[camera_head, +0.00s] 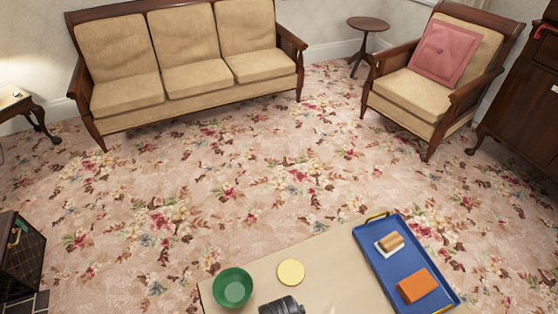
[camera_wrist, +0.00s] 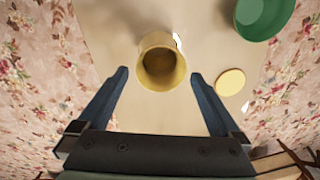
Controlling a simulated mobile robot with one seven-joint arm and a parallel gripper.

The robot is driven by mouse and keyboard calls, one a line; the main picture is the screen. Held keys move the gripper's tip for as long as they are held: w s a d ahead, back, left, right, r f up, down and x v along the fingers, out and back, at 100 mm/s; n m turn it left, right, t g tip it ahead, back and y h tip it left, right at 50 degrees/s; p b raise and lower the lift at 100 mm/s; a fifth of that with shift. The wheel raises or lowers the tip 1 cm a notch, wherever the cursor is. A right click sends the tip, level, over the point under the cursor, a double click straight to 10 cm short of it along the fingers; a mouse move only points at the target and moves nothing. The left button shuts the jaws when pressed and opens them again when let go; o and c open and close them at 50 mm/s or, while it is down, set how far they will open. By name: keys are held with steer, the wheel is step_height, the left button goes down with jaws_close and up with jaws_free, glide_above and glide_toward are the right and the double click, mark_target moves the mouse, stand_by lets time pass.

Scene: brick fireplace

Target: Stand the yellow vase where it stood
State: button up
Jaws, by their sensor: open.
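The yellow vase (camera_wrist: 161,64) shows in the wrist view, its round open mouth facing the camera. It seems to stand upright on the pale tabletop (camera_wrist: 120,30). My gripper (camera_wrist: 159,74) is open, with one blue-grey finger on each side of the vase in the picture. Gaps show between the vase and both fingertips, and nothing is held. How far the fingertips are above the vase is hard to tell. The vase does not show in the head view. A flat yellow disc (camera_wrist: 230,82) lies right of the vase; it also shows in the head view (camera_head: 290,272).
A green bowl (camera_wrist: 262,18) stands near the disc and shows in the head view (camera_head: 232,288). On the same table, a blue tray (camera_head: 388,283) holds an orange block (camera_head: 416,285) and a tan-and-white block (camera_head: 390,242). Beyond are open flowered carpet, a sofa (camera_head: 190,85) and an armchair (camera_head: 415,98).

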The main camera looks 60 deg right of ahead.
step_height(320, 180, up, 8)
steer(key=p, duration=0.1)
steer(key=w+r+n+t+h, duration=0.3)
steer(key=w+r+n+t, duration=0.6)
steer(key=w+r, duration=1.2)
steer(key=w+a+r+n+t, duration=0.2)
steer(key=w+r+n+t, duration=0.1)
steer(key=r, duration=0.5)
steer(key=w+a+r+n+t, duration=0.2)
steer(key=w+r, duration=0.1)
steer(key=r, duration=0.5)
steer(key=s+a+r+n+t, duration=0.1)
steer(key=a+r+n+t, duration=0.2)
steer(key=r, duration=0.5)
steer(key=s+a+r+n+t, duration=0.1)
steer(key=a+r+n+t, duration=0.15)
steer(key=r, duration=0.55)
steer(key=s+a+r+n+t+y, duration=0.1)
steer(key=s+a+r+n+t, duration=0.2)
steer(key=r, duration=0.5)
steer(key=s+a+r+n+t+y, duration=0.2)
steer(key=s+a+r+n+t, duration=0.2)
steer(key=s+r, duration=0.3)
step_height(320, 180, up, 2)
steer(key=shift+s+a+r, duration=0.1)
steer(key=shift+s+a, duration=0.05)
steer(key=shift+a, duration=0.4)
steer(key=shift+r+t+p, duration=0.1)
steer(key=shift+t+p, duration=0.15)
steer(key=shift+p, duration=0.05)
